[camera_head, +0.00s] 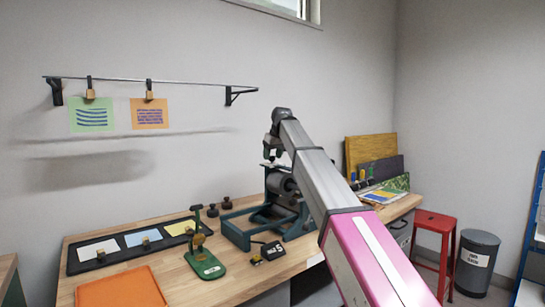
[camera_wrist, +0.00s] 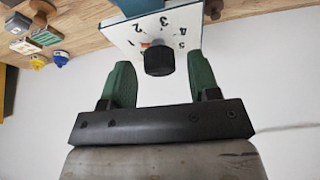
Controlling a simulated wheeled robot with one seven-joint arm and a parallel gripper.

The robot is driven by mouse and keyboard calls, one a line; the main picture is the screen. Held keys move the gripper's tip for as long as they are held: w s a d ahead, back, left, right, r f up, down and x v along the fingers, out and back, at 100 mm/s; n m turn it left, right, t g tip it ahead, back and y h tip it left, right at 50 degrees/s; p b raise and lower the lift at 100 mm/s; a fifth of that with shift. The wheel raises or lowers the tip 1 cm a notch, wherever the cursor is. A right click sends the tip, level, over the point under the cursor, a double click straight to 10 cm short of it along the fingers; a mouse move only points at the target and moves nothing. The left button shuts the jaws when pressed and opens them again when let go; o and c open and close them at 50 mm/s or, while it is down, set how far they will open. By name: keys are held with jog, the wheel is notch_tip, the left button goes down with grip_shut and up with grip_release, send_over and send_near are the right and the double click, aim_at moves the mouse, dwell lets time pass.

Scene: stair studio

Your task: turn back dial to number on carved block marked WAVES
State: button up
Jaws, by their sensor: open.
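The dial is a white plate (camera_wrist: 128,36) with numbers 1 to 5 and a black knob (camera_wrist: 158,61), seen in the wrist view. A small orange mark beside the knob is close to the 1. My gripper (camera_wrist: 160,68) is open, with one green finger on each side of the knob; I cannot tell if either touches it. In the head view my gripper (camera_head: 271,148) is over the press (camera_head: 287,187) at the back of the bench, and the dial cannot be made out. Small blocks (camera_wrist: 46,36) show in the wrist view; their markings are unreadable.
The wooden bench (camera_head: 195,275) holds a green stand (camera_head: 208,268), an orange tray (camera_head: 122,290), a dark tray of cards (camera_head: 82,266) and a small black device (camera_head: 272,250). A green wave print (camera_head: 92,114) hangs on the wall. A red stool (camera_head: 435,222) stands right.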

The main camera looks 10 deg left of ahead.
jog(key=shift+f, duration=0.2)
jog(key=c, duration=0.9)
jog(key=shift+m, duration=0.3)
jog(key=m, duration=0.2)
jog(key=m+t+h, duration=0.1)
jog(key=m, duration=0.1)
jog(key=shift+a+h, duration=0.15)
jog(key=shift+h, duration=0.15)
jog(key=shift+m+h, duration=0.9)
jog(key=shift+m, duration=1.6)
